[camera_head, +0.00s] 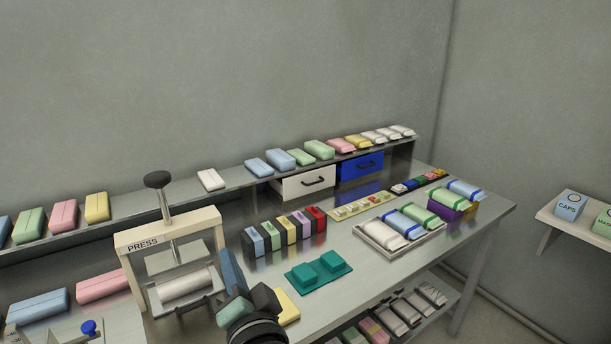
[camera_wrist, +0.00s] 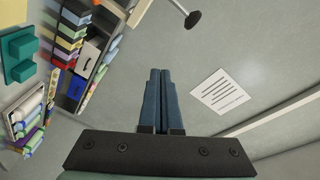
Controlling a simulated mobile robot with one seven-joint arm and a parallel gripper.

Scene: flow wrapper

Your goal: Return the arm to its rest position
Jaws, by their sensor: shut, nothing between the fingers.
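My gripper (camera_head: 229,258) shows at the bottom centre of the head view, in front of the table and just right of the press. Its blue fingers point up. In the wrist view the two blue fingers (camera_wrist: 160,75) lie side by side, shut, with nothing between them. They point toward the grey wall and touch nothing that I can see. Most of my arm is outside the head view.
The press (camera_head: 170,250), with its tall black knob, stands close left of my gripper. A teal block fixture (camera_head: 320,272) and a tray of wrapped packs (camera_head: 368,238) lie to the right. A back shelf (camera_head: 235,182) carries several packs above a white drawer (camera_head: 303,184) and a blue drawer (camera_head: 361,166).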

